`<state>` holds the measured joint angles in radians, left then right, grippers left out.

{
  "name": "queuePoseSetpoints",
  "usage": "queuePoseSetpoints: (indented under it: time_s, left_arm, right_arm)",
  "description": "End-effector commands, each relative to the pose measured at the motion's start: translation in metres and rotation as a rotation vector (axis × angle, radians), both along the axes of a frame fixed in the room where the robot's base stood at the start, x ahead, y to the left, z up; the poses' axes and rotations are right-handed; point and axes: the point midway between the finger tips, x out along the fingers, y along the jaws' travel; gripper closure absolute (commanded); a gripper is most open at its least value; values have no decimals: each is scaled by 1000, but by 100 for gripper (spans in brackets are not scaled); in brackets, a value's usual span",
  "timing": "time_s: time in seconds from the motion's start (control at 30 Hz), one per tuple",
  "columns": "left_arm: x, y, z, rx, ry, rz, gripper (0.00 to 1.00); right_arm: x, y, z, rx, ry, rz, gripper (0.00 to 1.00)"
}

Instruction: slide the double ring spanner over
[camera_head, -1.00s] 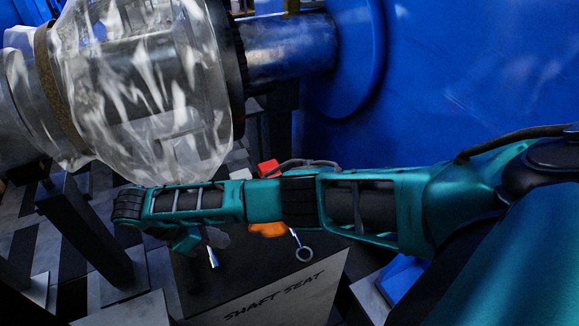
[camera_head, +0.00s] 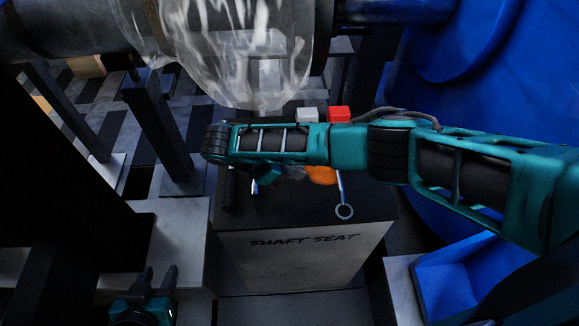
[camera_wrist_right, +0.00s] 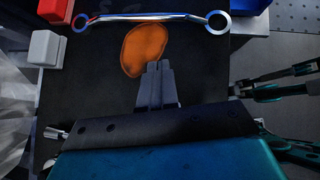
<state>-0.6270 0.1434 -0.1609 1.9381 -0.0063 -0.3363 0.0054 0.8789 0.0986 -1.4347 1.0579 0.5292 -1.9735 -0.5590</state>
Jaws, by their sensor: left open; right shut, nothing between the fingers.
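The double ring spanner (camera_wrist_right: 150,18) is silver and lies across the dark bench top in the right wrist view. In the head view only one ring end (camera_head: 344,211) and part of its shank show below my right forearm. My right gripper (camera_wrist_right: 158,66) is shut and empty, its tips by the edge of an orange oval patch (camera_wrist_right: 144,50), apart from the spanner. In the head view its fingers are hidden behind the arm. My left gripper (camera_head: 157,276) is open and empty at the bottom left, fingers up, away from the spanner.
A red block (camera_wrist_right: 54,10) and a white block (camera_wrist_right: 44,48) stand near the spanner's left end. A silver tool end (camera_wrist_right: 55,133) pokes out beside my right gripper. The bench front (camera_head: 300,258) reads "SHAFT SEAT". A wrapped shaft (camera_head: 235,50) hangs above; a blue bin (camera_head: 460,275) sits right.

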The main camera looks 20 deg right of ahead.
Motion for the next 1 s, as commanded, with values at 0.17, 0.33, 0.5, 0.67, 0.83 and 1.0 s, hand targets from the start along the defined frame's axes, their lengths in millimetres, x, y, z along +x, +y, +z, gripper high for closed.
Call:
queuePoseSetpoints:
  time_s: [0.17,0.33,0.5,0.67,0.83,1.0]
  left_arm:
    - [2,0,-3,1,-4,0,57]
    - [3,0,2,0,-6,0,57]
    - [3,0,5,-1,-9,-1,57]
    - [3,-1,5,-1,-9,-1,57]
    - [3,-1,5,-2,-9,-2,57]
    - [3,-1,3,-2,-9,-2,57]
  right_arm:
    - [-2,-29,-29,-3,2,-2,100]
    - [-2,-56,-35,-1,1,-1,100]
    - [-3,-72,-35,0,1,0,100]
    - [-3,-77,-36,1,1,0,100]
    - [-3,-77,-36,1,1,0,100]
    - [-1,-77,-37,1,0,0,100]
